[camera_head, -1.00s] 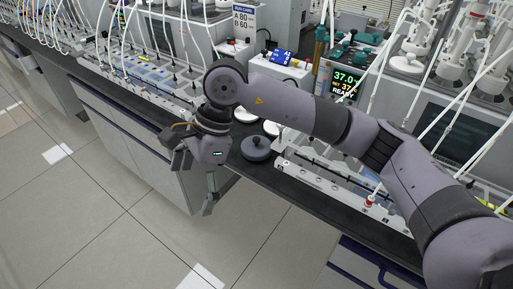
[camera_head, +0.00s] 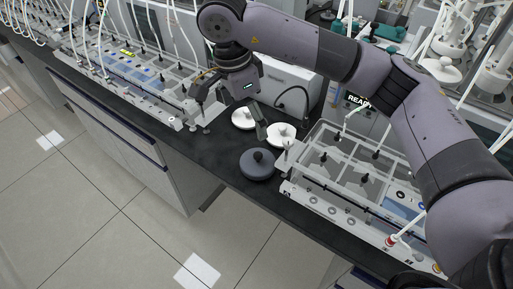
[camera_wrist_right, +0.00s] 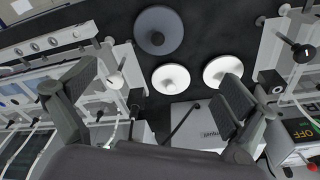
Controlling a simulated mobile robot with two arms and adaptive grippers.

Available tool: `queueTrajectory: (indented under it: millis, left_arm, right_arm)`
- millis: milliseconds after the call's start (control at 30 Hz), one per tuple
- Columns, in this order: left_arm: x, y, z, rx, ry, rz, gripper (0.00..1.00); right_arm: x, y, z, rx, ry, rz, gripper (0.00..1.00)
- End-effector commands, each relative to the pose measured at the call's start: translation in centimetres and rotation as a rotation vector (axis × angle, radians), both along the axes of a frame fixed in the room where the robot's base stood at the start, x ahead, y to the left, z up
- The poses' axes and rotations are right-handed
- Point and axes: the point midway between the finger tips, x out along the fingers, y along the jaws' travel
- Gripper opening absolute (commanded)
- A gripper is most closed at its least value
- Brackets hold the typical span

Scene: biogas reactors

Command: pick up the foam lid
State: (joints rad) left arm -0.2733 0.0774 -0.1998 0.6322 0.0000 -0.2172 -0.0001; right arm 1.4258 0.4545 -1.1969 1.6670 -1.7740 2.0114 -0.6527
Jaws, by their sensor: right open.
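Three round knobbed lids lie on the black bench top: a dark grey lid (camera_head: 257,166) near the front edge and two white lids, one (camera_head: 243,119) behind it and one (camera_head: 281,134) to its right. I cannot tell by look which is foam. My right gripper (camera_head: 233,128) is open and empty above the bench, by the white lids, its fingers spread. My left gripper is out of view.
Clear-topped reactor racks stand left (camera_head: 135,75) and right (camera_head: 350,180) of the lids. A white box (camera_head: 285,85) with a black cable stands behind them. The bench is bare left of the dark lid, and open floor lies in front.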

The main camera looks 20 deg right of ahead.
Motion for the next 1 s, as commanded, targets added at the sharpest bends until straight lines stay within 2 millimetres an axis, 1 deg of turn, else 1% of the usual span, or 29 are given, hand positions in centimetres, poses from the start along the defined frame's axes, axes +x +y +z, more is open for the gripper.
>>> queueTrajectory:
  millis: [133,300,433,533,600,700,800,867,1000]
  left_arm:
    - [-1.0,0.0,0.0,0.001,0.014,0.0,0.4]
    - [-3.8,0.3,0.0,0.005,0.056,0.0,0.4]
    - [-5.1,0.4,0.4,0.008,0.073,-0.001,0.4]
    - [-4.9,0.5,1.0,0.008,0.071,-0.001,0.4]
    - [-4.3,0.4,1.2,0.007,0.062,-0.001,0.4]
    - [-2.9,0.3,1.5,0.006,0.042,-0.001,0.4]
    - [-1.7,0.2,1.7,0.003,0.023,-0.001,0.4]
    - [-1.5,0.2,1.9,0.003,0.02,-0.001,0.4]
    - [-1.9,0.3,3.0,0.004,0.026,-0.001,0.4]
  right_arm:
    - [-0.1,-0.2,-1.7,0.001,0.007,0.001,1.0]
    - [0.0,-0.6,-4.7,0.003,0.007,0.001,1.0]
    - [0.0,-1.1,-7.3,0.0,0.007,0.0,1.0]
    - [0.1,-1.4,-9.1,0.0,0.007,-0.002,1.0]
    - [0.2,-1.6,-10.3,0.001,0.006,-0.001,1.0]
    - [0.2,-1.7,-11.4,0.001,0.004,-0.001,1.0]
    - [0.3,-1.8,-11.9,0.001,0.001,0.0,1.0]
    - [0.3,-1.8,-12.3,0.001,0.003,0.0,1.0]
    - [0.4,-2.3,-13.9,0.0,0.007,-0.002,1.0]
